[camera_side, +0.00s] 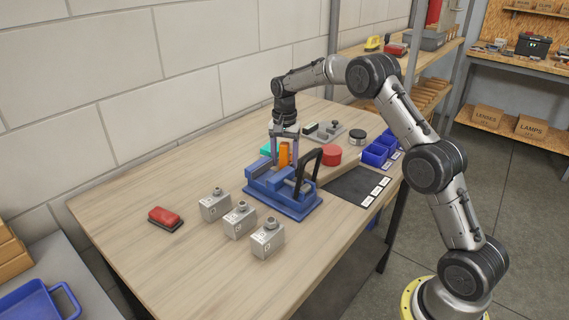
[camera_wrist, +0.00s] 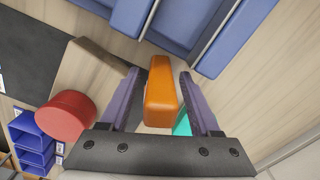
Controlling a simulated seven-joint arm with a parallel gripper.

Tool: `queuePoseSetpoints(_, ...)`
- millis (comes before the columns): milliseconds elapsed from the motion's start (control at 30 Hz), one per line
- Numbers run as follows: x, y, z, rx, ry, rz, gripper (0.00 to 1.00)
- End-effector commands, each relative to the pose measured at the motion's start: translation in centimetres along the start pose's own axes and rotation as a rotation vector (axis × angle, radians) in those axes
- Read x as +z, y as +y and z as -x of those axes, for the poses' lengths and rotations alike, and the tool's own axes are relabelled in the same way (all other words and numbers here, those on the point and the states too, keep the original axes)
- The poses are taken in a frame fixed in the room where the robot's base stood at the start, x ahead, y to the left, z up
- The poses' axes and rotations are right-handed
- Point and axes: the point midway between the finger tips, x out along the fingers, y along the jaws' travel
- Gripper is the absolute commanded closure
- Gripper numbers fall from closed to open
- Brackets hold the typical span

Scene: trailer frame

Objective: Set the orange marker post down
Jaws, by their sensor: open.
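The orange marker post (camera_side: 284,155) stands upright just behind the blue vise-like fixture (camera_side: 300,208) in the side view. In the wrist view the orange post (camera_wrist: 161,92) lies between the two fingers of my gripper (camera_wrist: 160,88), with a visible gap on each side. My gripper (camera_side: 285,160) points down around the post and is open. The post's lower end is hidden behind the fixture in the side view, so I cannot tell what it rests on.
A teal piece (camera_side: 265,150) sits close behind the post. A red round container (camera_side: 331,155), blue bins (camera_side: 375,154) and a dark mat (camera_side: 350,187) are to the right. Several grey blocks (camera_side: 239,220) and a red-topped brush-like item (camera_side: 165,218) are in front and left.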

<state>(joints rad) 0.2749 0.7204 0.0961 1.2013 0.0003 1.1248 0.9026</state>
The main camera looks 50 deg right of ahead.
Motion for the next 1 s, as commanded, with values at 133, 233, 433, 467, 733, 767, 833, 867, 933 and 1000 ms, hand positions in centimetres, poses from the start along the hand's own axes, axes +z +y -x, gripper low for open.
queuePoseSetpoints(133,-0.1,-0.1,3.2,-0.006,0.005,0.0,0.36)
queuePoseSetpoints(233,-0.1,-0.1,5.3,-0.005,0.004,0.0,0.36)
queuePoseSetpoints(433,0.0,0.0,8.8,-0.004,0.003,0.0,0.36)
queuePoseSetpoints(467,0.0,0.0,9.1,-0.003,0.002,0.0,0.36)
queuePoseSetpoints(733,0.0,0.0,10.8,-0.001,0.001,0.0,0.36)
queuePoseSetpoints(767,0.0,0.0,10.8,-0.001,0.001,0.0,0.36)
queuePoseSetpoints(833,0.3,0.1,11.2,-0.004,0.003,0.009,0.36)
queuePoseSetpoints(867,0.5,0.2,11.5,-0.008,0.006,0.017,0.36)
queuePoseSetpoints(933,1.4,0.6,12.6,-0.021,0.017,0.051,0.36)
queuePoseSetpoints(1000,2.9,1.5,14.3,-0.039,0.032,0.105,0.36)
